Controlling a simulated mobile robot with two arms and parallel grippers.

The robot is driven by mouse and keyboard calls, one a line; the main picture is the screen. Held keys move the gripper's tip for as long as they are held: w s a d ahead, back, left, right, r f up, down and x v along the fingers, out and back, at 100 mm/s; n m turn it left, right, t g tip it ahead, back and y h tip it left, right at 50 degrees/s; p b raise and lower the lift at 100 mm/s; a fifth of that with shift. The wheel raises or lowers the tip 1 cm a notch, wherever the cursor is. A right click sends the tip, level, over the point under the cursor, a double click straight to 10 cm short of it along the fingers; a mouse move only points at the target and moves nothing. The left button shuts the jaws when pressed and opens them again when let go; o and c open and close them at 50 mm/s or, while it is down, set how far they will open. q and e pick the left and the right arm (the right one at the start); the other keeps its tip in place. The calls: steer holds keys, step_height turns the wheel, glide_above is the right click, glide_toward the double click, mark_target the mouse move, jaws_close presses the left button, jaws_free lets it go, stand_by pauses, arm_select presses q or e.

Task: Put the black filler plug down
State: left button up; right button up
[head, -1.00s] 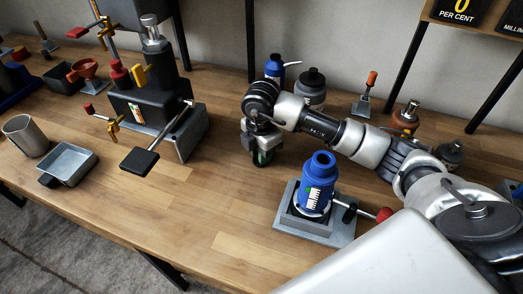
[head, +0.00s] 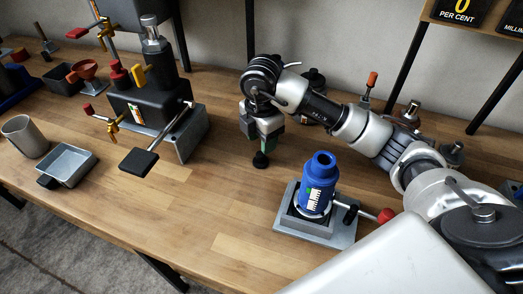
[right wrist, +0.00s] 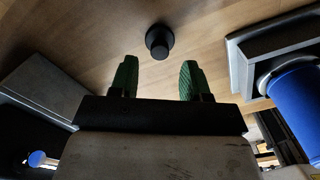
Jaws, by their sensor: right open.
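The black filler plug (head: 260,161) stands on the wooden bench top, left of and behind the blue bottle. In the right wrist view the plug (right wrist: 159,40) sits on the wood just beyond my fingertips, apart from them. My right gripper (head: 265,143) is directly above the plug, pointing down. In the right wrist view its two green fingers (right wrist: 158,66) are spread with nothing between them. My left gripper is not in view.
The blue bottle (head: 319,183) stands in a grey clamp fixture (head: 327,231) with a red-knobbed handle. A black press (head: 146,108) with a flat lever pad stands to the left. A grey tray (head: 70,166) and metal cup (head: 24,138) are farther left. The front middle is clear wood.

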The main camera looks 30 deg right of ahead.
step_height(320, 180, up, 7)
steer(key=shift+f, duration=0.15)
stand_by(0.6)
